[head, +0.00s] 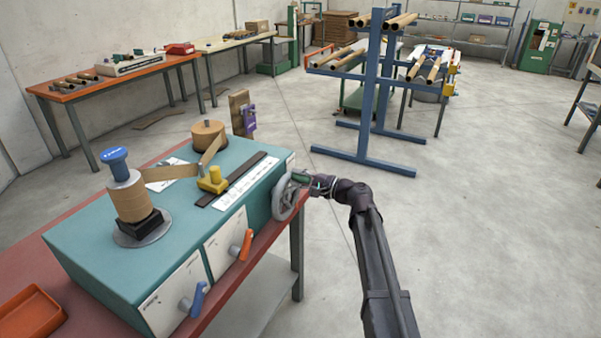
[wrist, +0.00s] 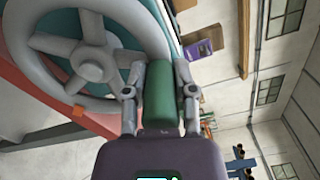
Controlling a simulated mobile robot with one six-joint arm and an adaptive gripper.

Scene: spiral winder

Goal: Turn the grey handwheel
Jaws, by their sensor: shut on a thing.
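The grey handwheel (head: 279,207) is on the right end of the teal winder (head: 225,165). In the wrist view the spoked handwheel (wrist: 92,62) fills the upper left, with its rim and hub in sight. A dark green handle (head: 300,178) sticks out from the wheel; in the wrist view the green handle (wrist: 159,105) lies between the two fingers. My gripper (head: 309,182) is at the wheel's right side. Its fingers (wrist: 160,80) are shut on the green handle, one on each side. Where the handle meets the wheel is hard to make out.
The winder stands on a red bench (head: 250,270). An orange lever (head: 244,245) and a blue lever (head: 195,300) stick out of its front. A blue rack (head: 372,100) with brown tubes stands behind. The floor right of my arm is clear.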

